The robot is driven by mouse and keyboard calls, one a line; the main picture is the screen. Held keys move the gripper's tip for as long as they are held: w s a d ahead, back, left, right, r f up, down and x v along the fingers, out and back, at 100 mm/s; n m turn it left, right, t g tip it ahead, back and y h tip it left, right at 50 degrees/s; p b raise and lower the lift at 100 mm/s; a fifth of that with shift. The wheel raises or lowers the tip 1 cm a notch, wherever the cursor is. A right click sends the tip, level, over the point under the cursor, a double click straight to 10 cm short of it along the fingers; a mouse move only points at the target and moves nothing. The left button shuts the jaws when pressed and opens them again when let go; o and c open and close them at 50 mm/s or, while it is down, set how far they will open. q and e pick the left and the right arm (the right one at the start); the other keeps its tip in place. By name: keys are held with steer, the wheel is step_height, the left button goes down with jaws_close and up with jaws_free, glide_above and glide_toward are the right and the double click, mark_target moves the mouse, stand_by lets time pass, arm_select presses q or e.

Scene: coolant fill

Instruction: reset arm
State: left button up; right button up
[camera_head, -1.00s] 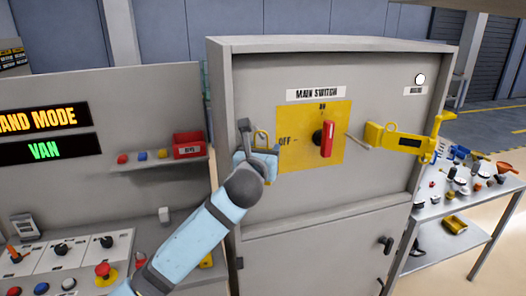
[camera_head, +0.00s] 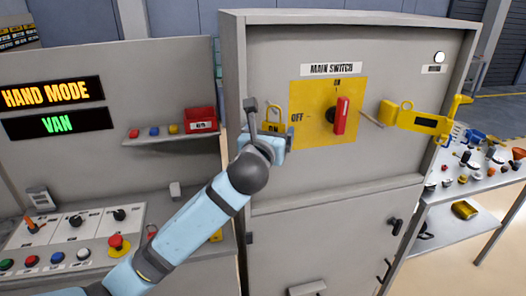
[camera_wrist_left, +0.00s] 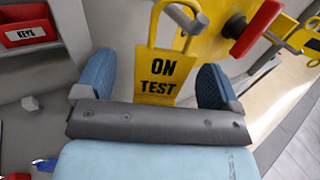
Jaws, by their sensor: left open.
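My left gripper (camera_head: 272,130) is in front of the grey cabinet, at the left edge of the yellow switch plate (camera_head: 309,133). In the left wrist view its two blue fingers (camera_wrist_left: 155,85) stand apart, open. A yellow tag marked "ON TEST" (camera_wrist_left: 158,72) shows between and beyond them; whether a finger touches it I cannot tell. The tag also shows in the head view (camera_head: 273,115), partly hidden by the gripper. The red main switch handle (camera_head: 341,115) stands upright, towards ON. My right gripper is not in view.
A yellow bracket (camera_head: 418,119) sticks out at the cabinet's right. A red keys box (camera_head: 201,119) stands on a small shelf at left. Below is a control panel with knobs and a red emergency button (camera_head: 115,241). A table (camera_head: 455,192) with small parts stands at right.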

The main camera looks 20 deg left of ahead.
arm_select(q)
steer(key=s+d+b, duration=0.1)
steer(key=s, duration=0.9)
steer(key=s+d+f+n+g+h, duration=0.1)
steer(key=s+f+n+g+h, duration=0.15)
steer(key=f+n, duration=0.8)
steer(key=s+d+f+n+g+h, duration=0.1)
steer(key=s+f+n+g+h, duration=0.3)
steer(key=f, duration=1.2)
steer(key=s+a+f+n+y, duration=0.2)
steer(key=s+f+n, duration=1.4)
steer(key=f+n, duration=0.1)
steer(key=shift+s+a+f+n+p, duration=0.35)
steer(key=shift+s+f+p, duration=0.05)
steer(key=shift+f, duration=0.3)
steer(key=shift+g, duration=0.25)
